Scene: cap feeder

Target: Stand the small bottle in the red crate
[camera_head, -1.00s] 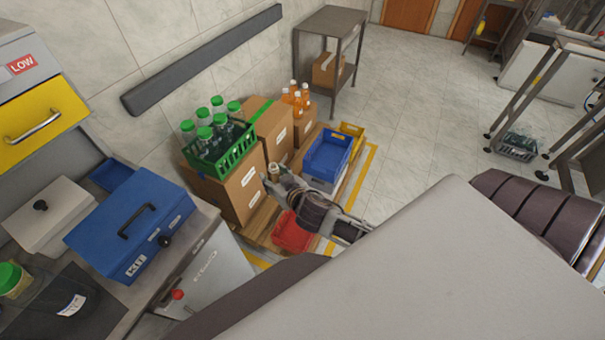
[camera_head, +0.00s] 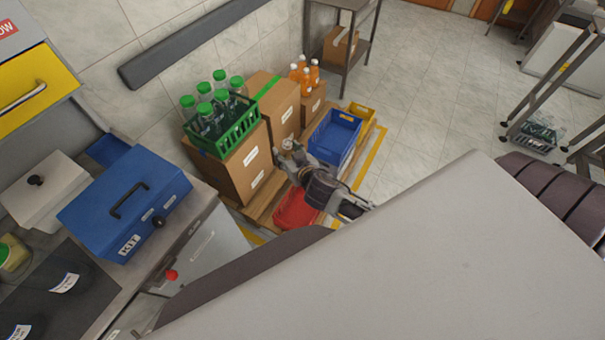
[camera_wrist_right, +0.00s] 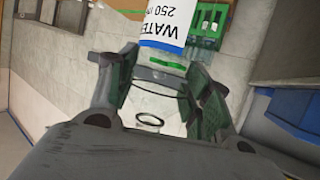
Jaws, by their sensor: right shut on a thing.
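The small bottle (camera_wrist_right: 162,55) is clear, with a white and blue label reading "WATER 250". In the right wrist view it sits between the fingers of my right gripper (camera_wrist_right: 160,88), which is shut on it. In the head view its top (camera_head: 288,144) shows at the tip of my right gripper (camera_head: 290,157). The gripper is above the pallet, between the cardboard boxes and the blue crate. The red crate (camera_head: 294,210) lies nearer than the gripper, low on the pallet, and my right arm hides part of it. My left gripper is not in view.
A green crate (camera_head: 237,132) of green-capped bottles stands on a cardboard box (camera_head: 245,178). Orange bottles (camera_head: 304,74) stand on another box. A blue crate (camera_head: 335,137) and a yellow crate (camera_head: 362,112) are beyond the gripper. A counter with a blue case (camera_head: 128,205) is at left.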

